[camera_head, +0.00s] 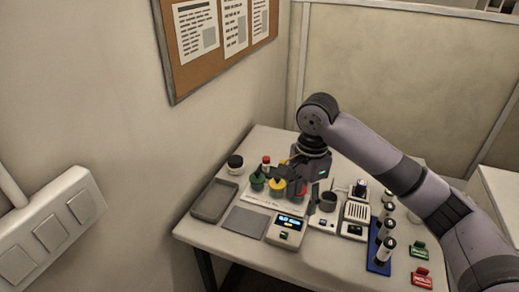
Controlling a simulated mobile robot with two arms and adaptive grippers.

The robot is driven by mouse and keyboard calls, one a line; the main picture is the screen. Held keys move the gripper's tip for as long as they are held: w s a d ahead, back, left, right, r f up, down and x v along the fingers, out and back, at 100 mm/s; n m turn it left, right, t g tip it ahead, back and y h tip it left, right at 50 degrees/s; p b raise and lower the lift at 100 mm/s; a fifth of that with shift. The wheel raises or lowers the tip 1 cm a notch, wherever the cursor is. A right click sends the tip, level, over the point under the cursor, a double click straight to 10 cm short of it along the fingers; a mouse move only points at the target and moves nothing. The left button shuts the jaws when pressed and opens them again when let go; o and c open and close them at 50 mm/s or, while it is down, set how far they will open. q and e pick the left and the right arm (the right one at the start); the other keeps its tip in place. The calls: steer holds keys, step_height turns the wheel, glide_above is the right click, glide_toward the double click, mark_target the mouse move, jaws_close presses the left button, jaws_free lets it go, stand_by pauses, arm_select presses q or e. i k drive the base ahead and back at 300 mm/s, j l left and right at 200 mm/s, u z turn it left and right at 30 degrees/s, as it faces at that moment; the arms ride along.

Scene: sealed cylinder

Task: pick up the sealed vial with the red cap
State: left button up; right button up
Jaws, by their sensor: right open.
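A small vial with a red cap (266,161) stands upright toward the back left of the white table, behind a green flask. My right gripper (281,171) reaches down from the right arm, open, just to the right of the vial and over the flasks. I cannot tell whether a finger touches anything. A second red thing (301,189), perhaps a flask, is partly hidden below the gripper. My left gripper is not in view.
A green flask (257,182) and yellow flask (277,185) stand close by. A dark-lidded jar (235,162), grey tray (197,213), scale (286,231) and blue rack (375,266) of black-capped vials surround them. A wall rises at the left.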

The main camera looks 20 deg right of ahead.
mark_target(266, 160)
steer(key=i, duration=1.1)
